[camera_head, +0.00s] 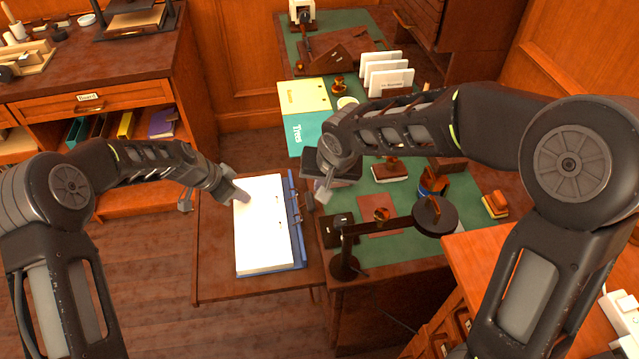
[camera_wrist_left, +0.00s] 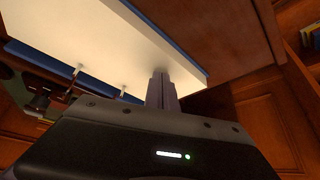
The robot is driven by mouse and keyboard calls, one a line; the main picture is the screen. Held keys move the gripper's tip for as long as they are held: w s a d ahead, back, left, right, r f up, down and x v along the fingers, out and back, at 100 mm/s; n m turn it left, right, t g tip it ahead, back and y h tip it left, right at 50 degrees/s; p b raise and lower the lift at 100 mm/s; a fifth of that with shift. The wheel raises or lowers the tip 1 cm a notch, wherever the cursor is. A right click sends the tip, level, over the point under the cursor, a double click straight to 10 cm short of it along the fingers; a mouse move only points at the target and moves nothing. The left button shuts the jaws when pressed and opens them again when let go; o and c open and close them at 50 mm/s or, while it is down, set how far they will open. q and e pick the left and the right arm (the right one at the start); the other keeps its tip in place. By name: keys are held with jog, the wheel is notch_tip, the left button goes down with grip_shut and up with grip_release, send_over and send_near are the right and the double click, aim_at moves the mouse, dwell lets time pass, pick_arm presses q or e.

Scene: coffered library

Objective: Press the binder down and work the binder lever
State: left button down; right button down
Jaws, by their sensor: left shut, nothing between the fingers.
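The blue binder (camera_head: 301,238) lies open on a small wooden side table, with a white paper stack (camera_head: 262,225) on it. A metal mechanism (camera_head: 295,205) runs along its right side; I cannot clearly make out the lever.
The green-topped desk (camera_head: 390,250) on the right holds a black lamp (camera_head: 435,215), stamps and a card rack (camera_head: 388,78). The side table (camera_head: 213,250) is bare left of the binder. A shelf cabinet (camera_head: 150,92) stands at the back left.

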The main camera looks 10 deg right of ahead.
pick_arm(q)
jog(key=shift+s+a+f, duration=0.2)
jog(key=shift+s+f, duration=0.1)
jog(key=shift+f, duration=0.15)
jog(key=shift+w+r, duration=0.1)
jog(key=shift+r, duration=0.3)
jog(key=shift+w+d+r+p, duration=0.1)
jog(key=shift+r+p, duration=0.35)
jog(key=shift+r, duration=1)
jog(key=shift+w+d+r+p, duration=0.1)
jog(key=shift+r+p, duration=0.35)
jog(key=shift+r, duration=0.95)
jog(key=b+v, duration=0.1)
jog(key=v, duration=0.6)
jog(key=shift+a+r+b, duration=0.2)
jog(key=shift+r+b, duration=0.1)
jog(key=shift+r, duration=0.05)
